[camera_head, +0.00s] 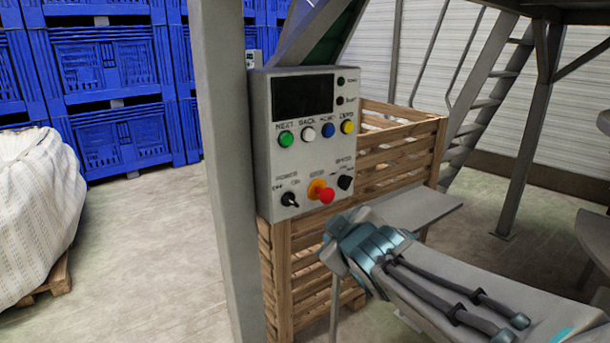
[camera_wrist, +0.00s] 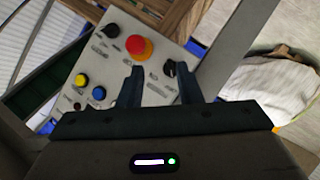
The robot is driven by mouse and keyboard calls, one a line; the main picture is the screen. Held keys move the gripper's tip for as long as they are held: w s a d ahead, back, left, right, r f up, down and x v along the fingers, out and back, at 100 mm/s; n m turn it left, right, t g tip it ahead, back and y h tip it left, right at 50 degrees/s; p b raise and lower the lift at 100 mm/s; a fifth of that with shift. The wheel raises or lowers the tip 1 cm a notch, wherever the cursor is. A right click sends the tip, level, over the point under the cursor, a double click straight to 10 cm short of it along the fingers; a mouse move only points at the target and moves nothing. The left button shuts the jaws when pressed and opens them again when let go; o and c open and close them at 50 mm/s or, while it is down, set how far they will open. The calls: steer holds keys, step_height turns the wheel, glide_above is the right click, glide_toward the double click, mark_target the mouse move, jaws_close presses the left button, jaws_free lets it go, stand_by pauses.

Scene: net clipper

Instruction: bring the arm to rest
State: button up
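In the wrist view my gripper (camera_wrist: 160,80) shows two dark fingers with a clear gap between them. It is open and empty. Behind the fingers, apart from them as far as I can tell, is a grey control panel (camera_head: 262,165); it also shows, turned round, in the wrist view (camera_wrist: 125,80). Its red stop knob (camera_head: 322,194) on an orange base is beyond the left finger in the wrist view (camera_wrist: 138,47). The black power switch (camera_head: 290,200) appears near the right finger's tip in the wrist view (camera_wrist: 171,68). I cannot make out my fingers in the head view.
The panel hangs beside a grey post (camera_head: 213,150). A wooden crate (camera_head: 400,125) stands behind it. Blue crates (camera_head: 105,70) are stacked back left, with a white sack (camera_head: 40,215) on a pallet before them. Metal stairs (camera_head: 490,100) stand right. Floor left of the post is clear.

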steer(key=s+d+f+m+g+p, duration=0.2)
steer(key=s+m+g, duration=0.1)
steer(key=s, duration=0.3)
steer(key=s+d+f+m+g+h+p, duration=0.1)
steer(key=s+d+f+m+g+p, duration=0.1)
steer(key=s, duration=0.4)
steer(key=s+d+f+m+g+h+p, duration=0.1)
steer(key=s+d+f+m+g+p, duration=0.1)
steer(key=s+d+m+g, duration=0.2)
steer(key=shift+s+d+m+g+p, duration=0.15)
steer(key=shift+s+m+g+p, duration=0.25)
steer(key=shift+s+m+g, duration=0.55)
steer(key=shift+s+t, duration=0.2)
steer(key=shift+t, duration=0.15)
